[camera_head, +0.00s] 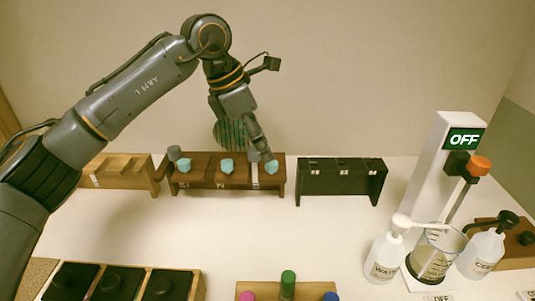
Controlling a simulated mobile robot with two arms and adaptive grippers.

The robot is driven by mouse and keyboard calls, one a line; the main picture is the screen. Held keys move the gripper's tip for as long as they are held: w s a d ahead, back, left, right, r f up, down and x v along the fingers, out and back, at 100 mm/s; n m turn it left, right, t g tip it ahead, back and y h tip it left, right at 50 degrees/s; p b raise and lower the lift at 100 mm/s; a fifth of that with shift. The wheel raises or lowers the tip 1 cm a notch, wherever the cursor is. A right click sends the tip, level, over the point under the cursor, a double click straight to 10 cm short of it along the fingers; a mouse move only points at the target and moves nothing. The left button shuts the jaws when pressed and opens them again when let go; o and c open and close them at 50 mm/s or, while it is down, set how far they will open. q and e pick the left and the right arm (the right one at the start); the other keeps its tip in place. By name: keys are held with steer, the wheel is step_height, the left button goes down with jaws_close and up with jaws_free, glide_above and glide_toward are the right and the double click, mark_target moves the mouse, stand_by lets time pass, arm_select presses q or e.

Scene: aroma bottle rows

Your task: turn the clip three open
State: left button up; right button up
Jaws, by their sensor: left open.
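A dark brown wooden rack (205,187) stands at the back of the table with three teal faceted pieces on its front: a left one (184,165), a middle one (227,166) and a right one (271,167). The right one appears to be clip three; its label is not readable. My left gripper (262,154) points down, open, just above and behind the right teal piece. I cannot tell whether they touch. The fingers hide part of the rack's top there. My right gripper is not in view.
A black rack (340,181) stands right of the brown one, a lighter wooden rack (122,172) left. At the right are a dispenser stand reading OFF (443,138), a beaker (436,252) and pump bottles (384,258). The middle table (220,230) is clear.

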arm_select(q)
steer(key=v, duration=0.7)
steer(key=shift+a+r, duration=0.2)
steer(key=shift+r, duration=0.15)
steer(key=shift+s, duration=0.1)
